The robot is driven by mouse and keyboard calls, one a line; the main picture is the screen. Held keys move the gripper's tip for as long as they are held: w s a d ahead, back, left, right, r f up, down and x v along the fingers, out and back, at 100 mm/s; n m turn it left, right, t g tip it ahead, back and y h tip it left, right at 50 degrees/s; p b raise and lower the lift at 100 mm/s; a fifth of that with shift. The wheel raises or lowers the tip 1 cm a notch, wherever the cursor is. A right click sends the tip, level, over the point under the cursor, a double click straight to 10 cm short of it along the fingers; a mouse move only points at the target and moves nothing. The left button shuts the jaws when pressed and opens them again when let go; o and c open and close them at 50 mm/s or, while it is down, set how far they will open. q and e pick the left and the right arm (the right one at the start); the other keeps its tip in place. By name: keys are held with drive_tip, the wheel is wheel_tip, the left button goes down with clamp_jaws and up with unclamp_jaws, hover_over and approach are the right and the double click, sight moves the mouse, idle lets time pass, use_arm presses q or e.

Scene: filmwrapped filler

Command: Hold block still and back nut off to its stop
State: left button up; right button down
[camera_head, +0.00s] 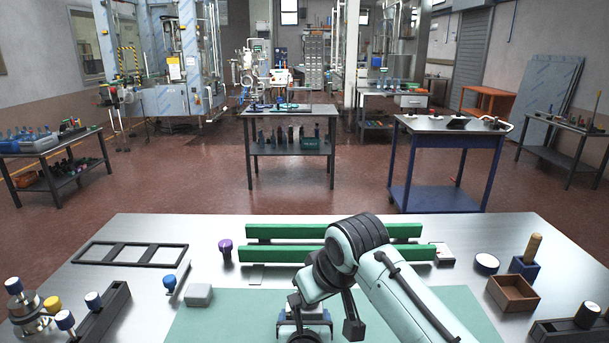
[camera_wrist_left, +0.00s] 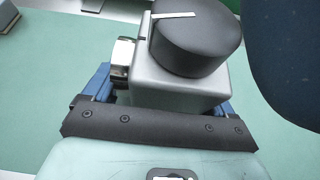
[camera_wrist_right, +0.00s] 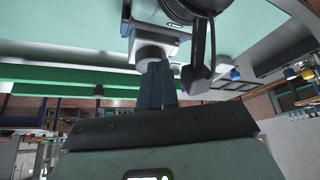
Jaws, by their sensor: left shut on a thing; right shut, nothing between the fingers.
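The grey block (camera_wrist_left: 175,92) sits between the blue fingers of my left gripper (camera_wrist_left: 163,95), which is shut on it. A black round knob with a white mark (camera_wrist_left: 195,38) is on top of the block. A silver round piece (camera_wrist_left: 122,62), perhaps the nut, sticks out from the block's left side in that view. In the right wrist view, the round piece (camera_wrist_right: 152,54) lies just beyond the tips of my right gripper (camera_wrist_right: 158,68), which is shut and empty. Whether the tips touch it I cannot tell. In the head view, my right arm partly hides the block (camera_head: 308,314).
Two green rails (camera_head: 300,253) lie behind the block. A purple-topped knob (camera_head: 226,249), a grey box (camera_head: 199,295) and a black frame (camera_head: 130,254) are to the left. A brown open box (camera_head: 513,306) and a wooden-handled blue block (camera_head: 525,268) are to the right. The green mat (camera_head: 215,325) is mostly clear.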

sight(322, 305)
drive_tip(key=shift+f, duration=1.65)
drive_tip(key=shift+w, duration=0.1)
drive_tip(key=shift+d, duration=0.2)
drive_tip(key=shift+w+d, duration=0.3)
drive_tip(key=shift+d, duration=0.4)
drive_tip(key=shift+w+d, duration=0.55)
drive_tip(key=shift+w, duration=0.05)
drive_tip(key=shift+s+d, duration=0.15)
drive_tip(key=shift+s, duration=0.05)
drive_tip(key=shift+s+d, duration=0.1)
wheel_tip(322, 305, up, 6)
drive_tip(key=shift+s, duration=0.1)
